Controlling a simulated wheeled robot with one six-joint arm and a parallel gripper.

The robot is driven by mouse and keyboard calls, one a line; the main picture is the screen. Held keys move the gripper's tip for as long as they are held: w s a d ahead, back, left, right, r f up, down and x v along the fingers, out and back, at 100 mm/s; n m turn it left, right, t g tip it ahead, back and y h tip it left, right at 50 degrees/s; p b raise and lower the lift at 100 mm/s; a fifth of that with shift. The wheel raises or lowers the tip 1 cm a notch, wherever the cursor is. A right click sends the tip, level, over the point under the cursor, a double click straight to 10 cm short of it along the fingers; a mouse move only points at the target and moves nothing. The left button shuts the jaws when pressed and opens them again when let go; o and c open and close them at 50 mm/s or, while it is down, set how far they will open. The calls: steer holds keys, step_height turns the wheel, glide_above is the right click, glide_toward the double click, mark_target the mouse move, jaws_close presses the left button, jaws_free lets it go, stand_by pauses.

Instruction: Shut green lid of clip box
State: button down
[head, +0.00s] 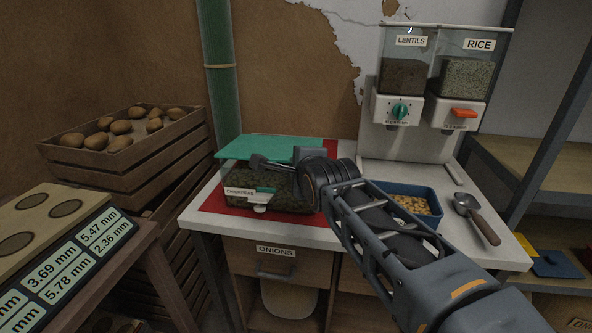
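The clip box (240,180) is clear, with dark contents and a label that seems to read CHICKPEAS. It stands on a red mat at the left of the white counter. Its green lid (265,146) lies over the top of the box; whether it is fully seated I cannot tell. A small green and white clip (262,198) shows on the front. My gripper (256,162) reaches in from the right, its fingers at the lid's front edge. Contact and finger gap are too small to tell. My gripper and wrist hide the box's right part.
A blue tray (428,194) of yellowish pieces and a scoop (478,217) lie right of my arm. Lentil (400,80) and rice (463,83) dispensers stand behind. A green pipe (219,75) rises behind the box. A potato crate (160,155) stands left.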

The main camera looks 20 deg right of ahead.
steer(key=shift+f, duration=0.35)
steer(key=c, duration=1.3)
jaws_free()
steer(key=shift+w, duration=0.15)
steer(key=shift+o, duration=0.2)
steer(key=shift+r, duration=0.1)
